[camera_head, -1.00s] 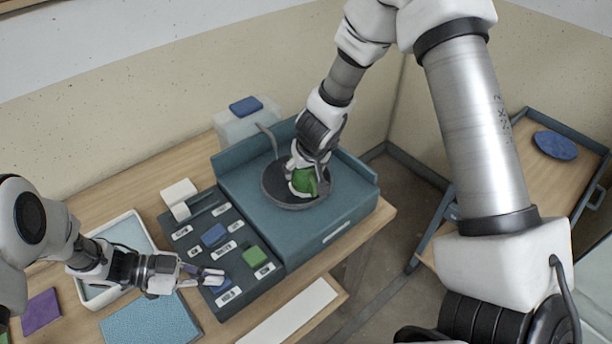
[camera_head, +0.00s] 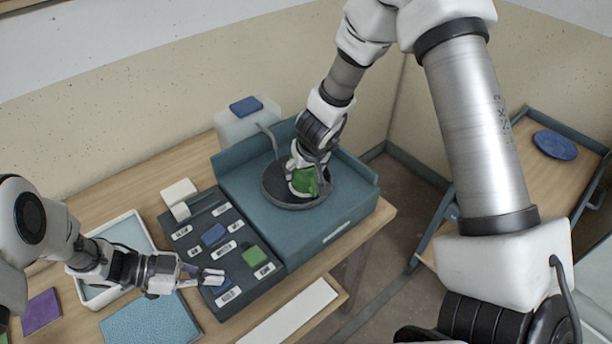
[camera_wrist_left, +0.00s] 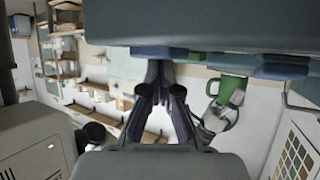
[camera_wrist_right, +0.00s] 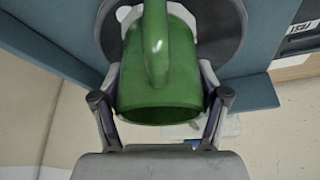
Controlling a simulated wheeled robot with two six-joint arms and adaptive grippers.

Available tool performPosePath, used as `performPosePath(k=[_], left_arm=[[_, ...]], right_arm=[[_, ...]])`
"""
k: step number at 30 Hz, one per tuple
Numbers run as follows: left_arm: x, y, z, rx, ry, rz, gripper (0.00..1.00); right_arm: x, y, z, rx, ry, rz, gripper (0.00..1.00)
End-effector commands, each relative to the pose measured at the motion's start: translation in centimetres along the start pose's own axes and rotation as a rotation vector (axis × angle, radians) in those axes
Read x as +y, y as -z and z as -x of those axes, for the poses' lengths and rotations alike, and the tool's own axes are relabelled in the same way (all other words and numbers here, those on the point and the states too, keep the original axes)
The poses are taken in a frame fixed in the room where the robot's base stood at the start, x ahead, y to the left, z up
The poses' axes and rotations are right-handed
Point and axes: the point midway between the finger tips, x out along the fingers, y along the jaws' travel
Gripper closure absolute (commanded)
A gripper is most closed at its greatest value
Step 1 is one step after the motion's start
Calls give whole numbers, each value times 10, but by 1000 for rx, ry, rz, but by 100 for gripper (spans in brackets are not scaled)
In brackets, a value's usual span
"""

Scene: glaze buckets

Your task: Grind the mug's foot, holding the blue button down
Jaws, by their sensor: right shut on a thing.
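The green mug (camera_head: 304,183) is at the dark round wheel (camera_head: 273,196) on the teal machine. In the right wrist view my right gripper (camera_wrist_right: 160,105) is shut on the mug (camera_wrist_right: 160,85), one finger on each side. The mug's handle and rim face that camera; its foot is hidden. My left gripper (camera_head: 217,277) looks shut, with nothing seen between its fingers. Its fingertips are over the lower blue button (camera_head: 225,290) of the dark panel; I cannot tell if they press it. Another blue button (camera_head: 214,234) sits higher on the panel.
A green button (camera_head: 255,256) is on the panel (camera_head: 196,262). A pale tray (camera_head: 87,294), a blue mat (camera_head: 150,322) and a purple square (camera_head: 41,311) lie left and in front. A blue plate (camera_head: 556,145) is on the wooden cart at right.

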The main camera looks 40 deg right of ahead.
Motion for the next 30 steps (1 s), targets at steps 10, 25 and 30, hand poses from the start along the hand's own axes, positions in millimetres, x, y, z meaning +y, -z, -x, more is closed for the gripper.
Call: performPosePath(k=[10, 25, 30], left_arm=[[0, 22, 11, -2, 0, 0, 100], [0, 62, 32, 0, 0, 0, 100], [0, 62, 32, 0, 0, 0, 100]], right_arm=[[0, -1, -1, -1, 0, 1, 82], [0, -2, -1, -3, 0, 1, 82], [0, -2, -1, -3, 0, 1, 82]])
